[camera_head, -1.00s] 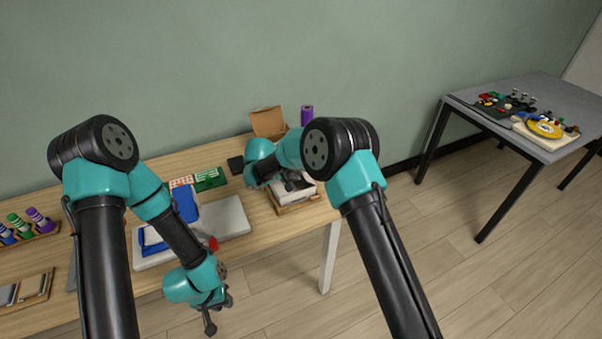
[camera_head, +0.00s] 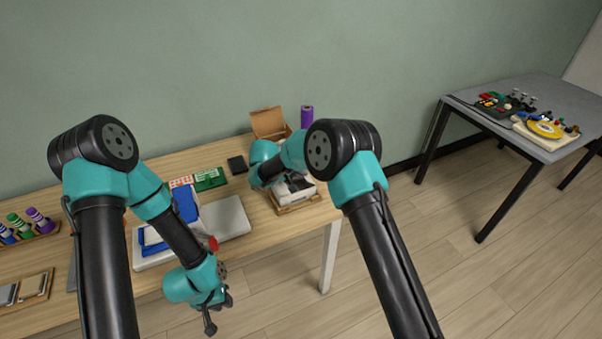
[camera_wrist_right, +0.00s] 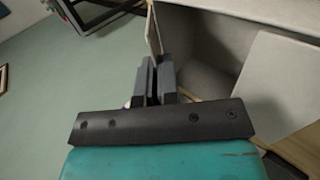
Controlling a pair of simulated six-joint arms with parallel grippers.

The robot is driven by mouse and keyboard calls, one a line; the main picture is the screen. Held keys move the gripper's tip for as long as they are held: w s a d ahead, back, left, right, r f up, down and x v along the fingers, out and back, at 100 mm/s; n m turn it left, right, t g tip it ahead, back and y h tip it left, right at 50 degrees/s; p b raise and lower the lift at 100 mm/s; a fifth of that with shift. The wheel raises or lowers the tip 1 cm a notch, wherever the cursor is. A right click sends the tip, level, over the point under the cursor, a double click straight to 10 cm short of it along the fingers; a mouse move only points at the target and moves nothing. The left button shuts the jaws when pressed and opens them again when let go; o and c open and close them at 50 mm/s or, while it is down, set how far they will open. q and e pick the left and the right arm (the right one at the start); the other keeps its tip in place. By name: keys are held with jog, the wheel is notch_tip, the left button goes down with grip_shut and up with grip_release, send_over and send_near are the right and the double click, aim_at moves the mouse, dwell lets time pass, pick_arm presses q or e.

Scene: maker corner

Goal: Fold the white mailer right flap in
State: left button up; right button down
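The white mailer (camera_head: 308,186) sits in a wooden tray (camera_head: 300,206) at the table's right end, partly hidden by my right arm. In the right wrist view its open inside (camera_wrist_right: 205,55) and pale walls show on the right. A thin flap (camera_wrist_right: 153,30) stands edge-on at its left side, its lower end between my right fingertips. My right gripper (camera_wrist_right: 156,72) has its fingers close together on this flap; the head view shows this gripper (camera_head: 291,184) over the mailer. My left gripper (camera_head: 218,312) hangs open and empty in front of the table's front edge.
A brown open box (camera_head: 268,122) and a purple roll (camera_head: 307,116) stand behind the mailer. A black block (camera_head: 237,165) and green card (camera_head: 210,179) lie to its left. A pale board (camera_head: 232,218) with blue items lies nearer my left arm.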

jog(key=shift+a+f+t+h, duration=0.15)
jog(key=shift+f+t+h, duration=0.15)
jog(key=shift+h, duration=0.4)
jog(key=shift+r, duration=0.1)
jog(key=c, duration=1.8)
grip_release()
jog(key=o, duration=0.4)
jog(key=shift+o, duration=0.2)
jog(key=v, duration=1.7)
jog(key=shift+s+r, duration=0.15)
jog(key=shift+a, duration=0.2)
